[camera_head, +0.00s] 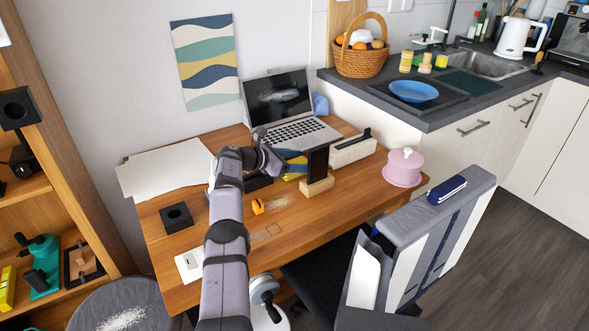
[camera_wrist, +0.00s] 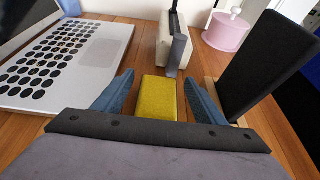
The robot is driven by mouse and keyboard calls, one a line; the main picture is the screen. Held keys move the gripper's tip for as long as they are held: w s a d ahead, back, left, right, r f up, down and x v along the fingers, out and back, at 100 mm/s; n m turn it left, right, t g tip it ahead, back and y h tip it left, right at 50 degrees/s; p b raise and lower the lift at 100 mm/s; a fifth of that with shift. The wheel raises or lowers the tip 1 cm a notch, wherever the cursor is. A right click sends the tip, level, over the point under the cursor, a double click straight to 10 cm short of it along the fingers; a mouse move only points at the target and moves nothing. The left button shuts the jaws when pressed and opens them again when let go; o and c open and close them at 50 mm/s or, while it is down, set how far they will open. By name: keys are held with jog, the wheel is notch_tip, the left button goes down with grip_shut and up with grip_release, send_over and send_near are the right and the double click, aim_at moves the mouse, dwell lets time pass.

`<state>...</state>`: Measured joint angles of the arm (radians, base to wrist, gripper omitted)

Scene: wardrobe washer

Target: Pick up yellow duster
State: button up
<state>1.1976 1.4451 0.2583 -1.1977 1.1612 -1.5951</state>
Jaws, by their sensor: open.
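The yellow duster (camera_wrist: 158,98) is a flat yellow block lying on the wooden desk. In the wrist view it lies between the two blue fingers of my gripper (camera_wrist: 158,97), with a gap on both sides. My gripper is open, and its palm hides the near end of the duster. In the head view the yellow duster (camera_head: 295,168) is partly covered by my gripper, between the laptop and the phone stand.
A laptop (camera_wrist: 75,60) stands to the left. A black phone (camera_wrist: 262,65) on a wooden stand (camera_head: 317,187) is close on the right. A whitish box (camera_head: 352,150) and a pink pot (camera_head: 403,170) stand beyond. A small orange object (camera_head: 258,206) lies nearer.

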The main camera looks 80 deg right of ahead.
aim_at(301, 161)
jog(key=c, duration=1.1)
jog(key=shift+r, duration=0.1)
jog(key=shift+r+p, duration=0.75)
jog(key=shift+r, duration=0.75)
notch_tip(301, 161, up, 2)
jog(key=p, duration=0.3)
notch_tip(301, 161, up, 5)
jog(key=p, duration=0.5)
jog(key=shift+f, duration=0.1)
